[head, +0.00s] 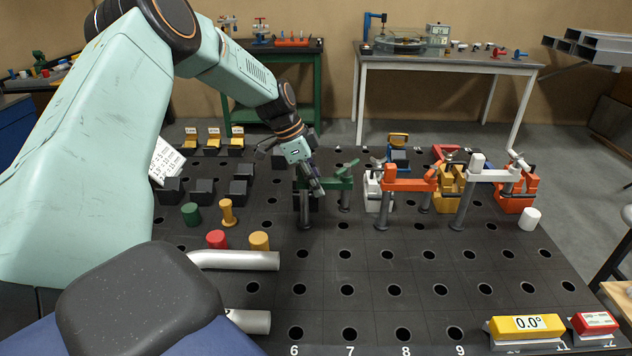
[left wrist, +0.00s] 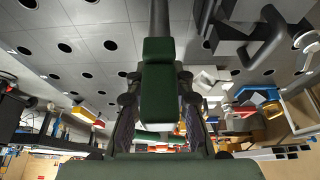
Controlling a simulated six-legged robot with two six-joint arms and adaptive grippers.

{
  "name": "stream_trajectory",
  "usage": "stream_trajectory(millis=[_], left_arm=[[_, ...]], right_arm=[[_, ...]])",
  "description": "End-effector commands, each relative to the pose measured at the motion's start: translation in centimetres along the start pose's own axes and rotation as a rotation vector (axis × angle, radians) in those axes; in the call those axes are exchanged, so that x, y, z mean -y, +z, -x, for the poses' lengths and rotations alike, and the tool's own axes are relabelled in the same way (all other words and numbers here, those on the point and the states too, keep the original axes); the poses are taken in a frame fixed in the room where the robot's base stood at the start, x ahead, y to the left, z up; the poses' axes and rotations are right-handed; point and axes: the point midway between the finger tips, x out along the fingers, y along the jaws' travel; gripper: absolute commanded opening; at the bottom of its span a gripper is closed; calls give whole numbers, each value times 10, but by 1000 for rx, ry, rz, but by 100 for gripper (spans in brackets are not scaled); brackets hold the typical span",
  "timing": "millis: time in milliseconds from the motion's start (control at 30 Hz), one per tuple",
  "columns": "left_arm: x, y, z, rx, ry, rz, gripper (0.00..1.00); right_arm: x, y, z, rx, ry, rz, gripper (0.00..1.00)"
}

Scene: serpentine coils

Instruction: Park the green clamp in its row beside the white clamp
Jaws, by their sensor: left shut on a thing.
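The green clamp (head: 340,183) is at mid-table in the head view, with a grey post hanging down from its left end. My left gripper (head: 314,181) is shut on it at that end. The clamp also fills the middle of the left wrist view (left wrist: 160,90), between the fingers. I cannot tell whether its post is in a table hole or just above one. The white clamp (head: 490,175) stands upright on its post farther right. An orange clamp (head: 410,184) stands between the green and white ones. My right gripper is out of view.
The perforated table (head: 420,270) is clear in front.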

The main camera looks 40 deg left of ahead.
Motion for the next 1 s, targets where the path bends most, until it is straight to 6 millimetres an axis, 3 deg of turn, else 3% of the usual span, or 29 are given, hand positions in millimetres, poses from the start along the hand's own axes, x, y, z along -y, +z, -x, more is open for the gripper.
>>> stream_trajectory(millis=[33, 67, 367, 733, 1000], left_arm=[[0, 0, 1, 0, 1, 0, 0], [0, 0, 1, 0, 2, 0, 23], [0, 0, 0, 0, 2, 0, 48], [-1, 0, 5, 0, 3, 0, 48], [0, -1, 52, -5, -2, -1, 48]], right_arm=[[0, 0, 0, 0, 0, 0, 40], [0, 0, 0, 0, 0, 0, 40], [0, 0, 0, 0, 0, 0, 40], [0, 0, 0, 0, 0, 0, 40], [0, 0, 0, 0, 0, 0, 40]])
